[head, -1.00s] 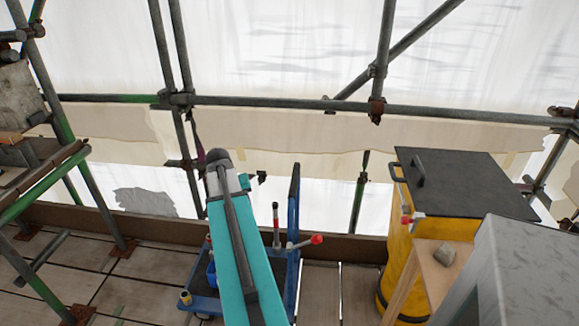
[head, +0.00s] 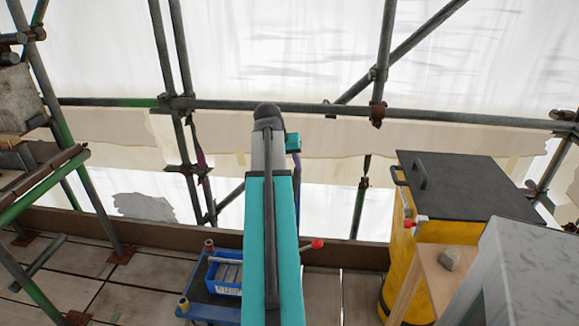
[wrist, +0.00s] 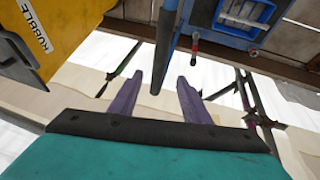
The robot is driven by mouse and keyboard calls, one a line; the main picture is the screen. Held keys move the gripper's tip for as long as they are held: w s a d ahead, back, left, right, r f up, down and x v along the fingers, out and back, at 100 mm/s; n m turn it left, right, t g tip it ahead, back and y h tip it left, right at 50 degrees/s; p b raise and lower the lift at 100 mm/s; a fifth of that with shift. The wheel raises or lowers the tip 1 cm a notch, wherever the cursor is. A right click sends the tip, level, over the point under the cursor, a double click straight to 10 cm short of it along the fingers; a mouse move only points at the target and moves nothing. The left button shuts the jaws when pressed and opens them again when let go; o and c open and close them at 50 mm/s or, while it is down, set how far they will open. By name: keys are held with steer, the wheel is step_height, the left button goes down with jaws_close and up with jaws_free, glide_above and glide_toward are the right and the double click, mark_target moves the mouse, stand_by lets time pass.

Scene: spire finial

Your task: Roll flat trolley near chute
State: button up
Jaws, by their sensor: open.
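The flat trolley (head: 203,303) is a low blue platform on the deck boards, left of and partly behind my arm in the head view. Its upright handle, blue with a dark end, shows in the wrist view (wrist: 163,60); in the head view my arm hides most of it. My gripper (wrist: 159,78) is open, its two purple fingers apart. The handle's end appears between the fingers in the wrist view; I cannot tell whether they touch. A yellow bin-like body with a black lid (head: 462,180), possibly the chute, stands at right; its label reads RUBBLE in the wrist view (wrist: 25,52).
A blue crate (head: 226,285) sits on the trolley. A wooden stand (head: 440,272) with a stone (head: 448,257) and a grey block (head: 515,275) are at front right. Scaffold poles and a toe board (head: 150,231) bound the back. Bare boards lie between trolley and yellow body.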

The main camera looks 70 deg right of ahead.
mark_target(297, 187)
steer(key=shift+f, duration=0.15)
steer(key=shift+p+x, duration=0.45)
steer(key=shift+x, duration=6.35)
jaws_close()
steer(key=shift+s, duration=0.1)
steer(key=s+d+p, duration=0.1)
steer(key=s+d, duration=0.1)
steer(key=s, duration=0.6)
steer(key=s+d, duration=0.3)
steer(key=s, duration=0.5)
steer(key=shift+s+p, duration=0.35)
steer(key=shift+s, duration=0.05)
steer(key=shift+d, duration=0.15)
